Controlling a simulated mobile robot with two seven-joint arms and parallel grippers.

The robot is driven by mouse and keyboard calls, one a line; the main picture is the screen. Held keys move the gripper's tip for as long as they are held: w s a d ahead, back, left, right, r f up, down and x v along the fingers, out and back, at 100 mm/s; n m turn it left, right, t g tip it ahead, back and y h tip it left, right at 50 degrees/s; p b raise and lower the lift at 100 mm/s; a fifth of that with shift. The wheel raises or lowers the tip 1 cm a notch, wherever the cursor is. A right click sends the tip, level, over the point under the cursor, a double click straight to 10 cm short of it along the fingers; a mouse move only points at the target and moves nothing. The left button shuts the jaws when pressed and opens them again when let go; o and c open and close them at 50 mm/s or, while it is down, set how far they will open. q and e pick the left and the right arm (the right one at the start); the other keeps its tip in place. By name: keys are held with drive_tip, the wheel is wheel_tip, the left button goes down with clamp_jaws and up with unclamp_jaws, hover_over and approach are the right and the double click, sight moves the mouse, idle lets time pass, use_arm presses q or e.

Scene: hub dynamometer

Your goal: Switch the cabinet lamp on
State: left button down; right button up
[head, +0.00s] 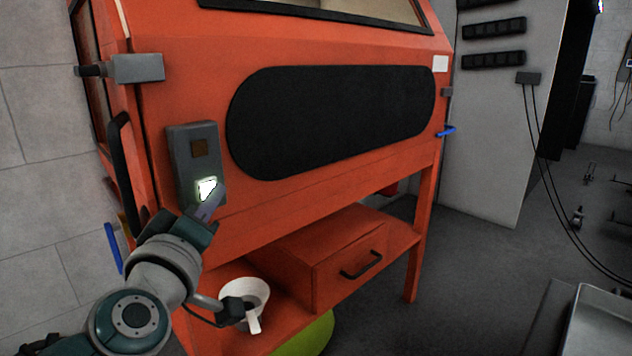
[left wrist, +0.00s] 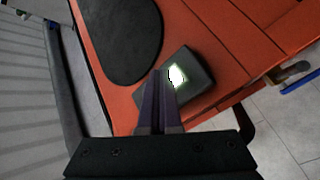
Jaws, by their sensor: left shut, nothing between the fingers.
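The orange cabinet (head: 290,45) fills the middle of the head view. The fingers hide part of the box. My right gripper is not in view.
A long black panel (head: 330,115) lies right of the switch box. Below, a shelf carries an orange drawer (head: 345,262) with a black handle and a white cup-like container (head: 258,288) close to my left arm. A black side handle (head: 124,165) and grey latch (head: 138,68) stick out at the left.

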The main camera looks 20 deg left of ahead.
use_arm(q)
drive_tip(key=s+d+p, duration=0.1)
drive_tip(key=s+d, duration=0.1)
drive_tip(key=d, duration=0.3)
drive_tip(key=shift+s+d+p, duration=0.15)
drive_tip(key=shift+d+p, duration=0.15)
drive_tip(key=shift+p, duration=0.05)
idle(0.4)
